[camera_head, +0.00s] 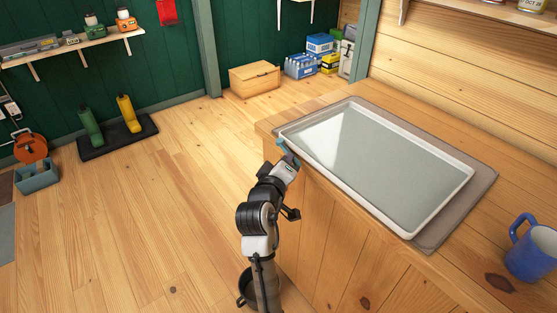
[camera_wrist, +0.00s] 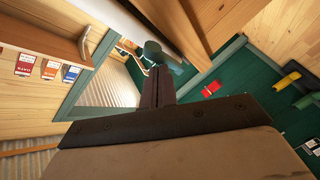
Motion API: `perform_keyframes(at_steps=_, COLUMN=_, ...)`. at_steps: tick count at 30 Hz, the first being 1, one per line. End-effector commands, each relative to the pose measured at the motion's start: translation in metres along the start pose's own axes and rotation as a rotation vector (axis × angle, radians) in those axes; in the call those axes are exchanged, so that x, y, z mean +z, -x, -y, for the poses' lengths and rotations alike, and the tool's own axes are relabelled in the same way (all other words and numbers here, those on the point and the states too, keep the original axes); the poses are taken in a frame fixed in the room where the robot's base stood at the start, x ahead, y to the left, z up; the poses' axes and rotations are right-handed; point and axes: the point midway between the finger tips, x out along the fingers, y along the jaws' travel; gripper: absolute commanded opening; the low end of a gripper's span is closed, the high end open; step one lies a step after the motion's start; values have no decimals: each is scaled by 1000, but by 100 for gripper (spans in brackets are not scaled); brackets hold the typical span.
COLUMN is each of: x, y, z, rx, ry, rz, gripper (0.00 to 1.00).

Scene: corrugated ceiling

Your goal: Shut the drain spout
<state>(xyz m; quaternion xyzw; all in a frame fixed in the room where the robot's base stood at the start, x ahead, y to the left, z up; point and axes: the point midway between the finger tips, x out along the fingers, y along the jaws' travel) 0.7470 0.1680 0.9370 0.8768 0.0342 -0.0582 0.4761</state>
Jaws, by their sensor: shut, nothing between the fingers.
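A pale tray with a glassy grey-green surface (camera_head: 385,165) lies on the wooden counter. A small teal piece (camera_head: 282,146), which looks like the drain spout, shows at the tray's near left edge. In the wrist view a grey-green rounded piece with a short arm (camera_wrist: 155,48) stands just beyond my fingertips. My gripper (camera_head: 287,157) is up against the counter's left edge, right at the teal piece. Its dark fingers (camera_wrist: 157,80) are together, with nothing between them. I cannot tell whether they touch the spout, or whether it is open or shut.
A grey mat (camera_head: 482,188) lies under the tray. A blue mug (camera_head: 535,252) stands at the counter's right. A dark bucket-like thing (camera_head: 244,287) is partly hidden behind my arm. A wooden box (camera_head: 254,78) is by the back wall. The floor left of the counter is mostly clear.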

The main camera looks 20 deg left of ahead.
Motion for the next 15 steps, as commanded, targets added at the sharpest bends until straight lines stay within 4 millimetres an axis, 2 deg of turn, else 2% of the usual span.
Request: perform_keyframes(at_steps=15, x=18, y=-15, z=-14, rx=2, ry=0, rz=6, gripper=0)
